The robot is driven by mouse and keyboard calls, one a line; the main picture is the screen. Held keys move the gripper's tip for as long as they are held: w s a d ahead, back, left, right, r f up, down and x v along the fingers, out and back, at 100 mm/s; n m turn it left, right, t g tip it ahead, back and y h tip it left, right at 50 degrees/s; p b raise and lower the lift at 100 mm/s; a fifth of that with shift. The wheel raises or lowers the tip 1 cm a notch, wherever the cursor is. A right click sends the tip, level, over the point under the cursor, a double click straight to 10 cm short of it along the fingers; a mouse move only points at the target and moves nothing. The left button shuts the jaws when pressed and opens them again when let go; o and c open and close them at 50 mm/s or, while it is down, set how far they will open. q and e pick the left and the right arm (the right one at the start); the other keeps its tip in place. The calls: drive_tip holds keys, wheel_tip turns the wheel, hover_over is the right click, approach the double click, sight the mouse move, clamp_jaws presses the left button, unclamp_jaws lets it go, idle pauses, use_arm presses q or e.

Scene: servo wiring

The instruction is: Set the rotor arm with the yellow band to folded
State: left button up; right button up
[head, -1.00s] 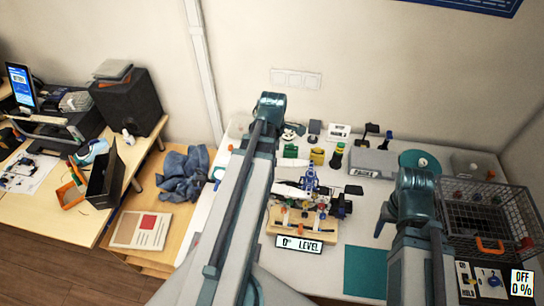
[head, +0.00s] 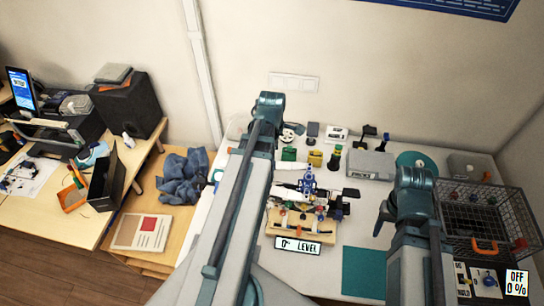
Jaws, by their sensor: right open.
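A small multi-armed craft (head: 303,205) with a blue upright part in its middle sits on a wooden stand (head: 291,228) on the white table. A pale rotor arm (head: 285,192) reaches left, and dark parts (head: 340,210) stick out on the right. I cannot make out which arm has the yellow band. My right gripper (head: 381,222) is open and empty, to the right of the craft and apart from it; my right arm partly hides it. My left arm rises just left of the craft, and its gripper is not visible.
A sign reading "0° LEVEL" (head: 297,245) stands before the stand. A wire basket (head: 482,245) is at the right. A grey case (head: 370,165) and several small items line the back. A teal mat (head: 363,272) lies front right.

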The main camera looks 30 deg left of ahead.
use_arm(q)
wheel_tip(320, 180, up, 12)
drive_tip(key=p, duration=1.1)
drive_tip(key=shift+f, duration=0.15)
drive_tip(key=w+d+m, duration=0.1)
drive_tip(key=d+m, duration=1.7)
drive_tip(key=m, duration=0.7)
drive_tip(key=s+d+f+m+b, duration=0.1)
drive_tip(key=d+f+b, duration=0.2)
drive_tip(key=f+b, duration=0.4)
drive_tip(key=s+d+f+m+b, duration=0.1)
drive_tip(key=s+d+f+b, duration=0.1)
drive_tip(key=d+f+b, duration=0.2)
drive_tip(key=s+d+f+m+y+b, duration=0.1)
drive_tip(key=s+d+f+b, duration=0.1)
drive_tip(key=f+b, duration=0.8)
drive_tip(key=shift+s+d, duration=0.2)
drive_tip(key=shift+d, duration=0.55)
drive_tip(key=shift+a, duration=0.15)
